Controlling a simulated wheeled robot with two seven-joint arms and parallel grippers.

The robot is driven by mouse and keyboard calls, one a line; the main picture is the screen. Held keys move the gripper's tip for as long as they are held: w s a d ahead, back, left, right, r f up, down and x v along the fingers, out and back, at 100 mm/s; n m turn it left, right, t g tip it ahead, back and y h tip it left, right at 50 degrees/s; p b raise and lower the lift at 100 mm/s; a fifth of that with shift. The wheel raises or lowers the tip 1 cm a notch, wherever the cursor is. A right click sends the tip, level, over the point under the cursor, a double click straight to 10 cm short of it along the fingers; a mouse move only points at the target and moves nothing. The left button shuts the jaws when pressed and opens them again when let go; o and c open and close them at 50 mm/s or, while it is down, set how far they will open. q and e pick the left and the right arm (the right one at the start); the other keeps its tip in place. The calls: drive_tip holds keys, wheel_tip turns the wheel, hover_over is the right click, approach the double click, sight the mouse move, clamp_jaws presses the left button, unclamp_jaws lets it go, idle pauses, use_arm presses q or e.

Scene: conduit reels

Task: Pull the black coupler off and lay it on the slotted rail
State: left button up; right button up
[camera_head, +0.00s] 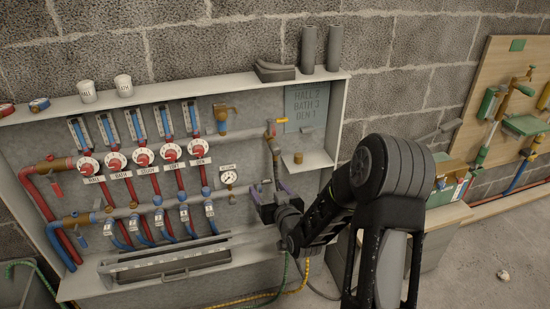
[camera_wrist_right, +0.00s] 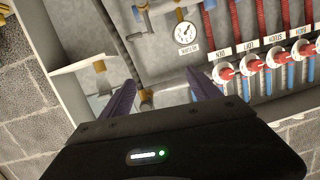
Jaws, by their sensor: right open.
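My right gripper (camera_head: 266,188) is in front of the cabinet's back panel, right of the round gauge. Its two purple fingers stand apart in the right wrist view (camera_wrist_right: 161,78), with nothing clearly held. A small brass-coloured fitting (camera_wrist_right: 147,96) shows between the fingers; I cannot tell whether they touch it. I cannot clearly make out the black coupler; the gripper hides part of that area. A long grey rail with dark slots (camera_head: 172,262) runs along the bottom of the cabinet, left of and below the gripper. My left gripper is out of view.
A row of red-and-white dials (camera_head: 143,156) and pipes fills the cabinet's left. The gauge (camera_head: 229,177) is close to the gripper. A small shelf with a brass piece (camera_head: 298,158) is to its right. Green and yellow hoses (camera_head: 285,291) hang below. White cups (camera_head: 124,86) stand on top.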

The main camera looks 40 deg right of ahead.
drive_tip(key=t+h, duration=0.2)
approach(277, 154)
drive_tip(key=w, duration=0.2)
drive_tip(key=shift+w+d+r+b, duration=0.1)
drive_tip(key=shift+d+r+b, duration=0.15)
drive_tip(key=shift+d, duration=0.2)
drive_tip(key=shift+w+f, duration=0.1)
drive_tip(key=shift+w, duration=0.05)
drive_tip(key=x, duration=0.5)
drive_tip(key=shift+w+f, duration=0.1)
drive_tip(key=b+x, duration=0.1)
drive_tip(key=x, duration=0.1)
drive_tip(key=shift+w+d, duration=0.15)
drive_tip(key=shift+w, duration=0.2)
drive_tip(key=shift+w+d+b, duration=0.15)
drive_tip(key=shift+w+b, duration=0.2)
drive_tip(key=shift+w, duration=0.05)
drive_tip(key=shift+b, duration=0.5)
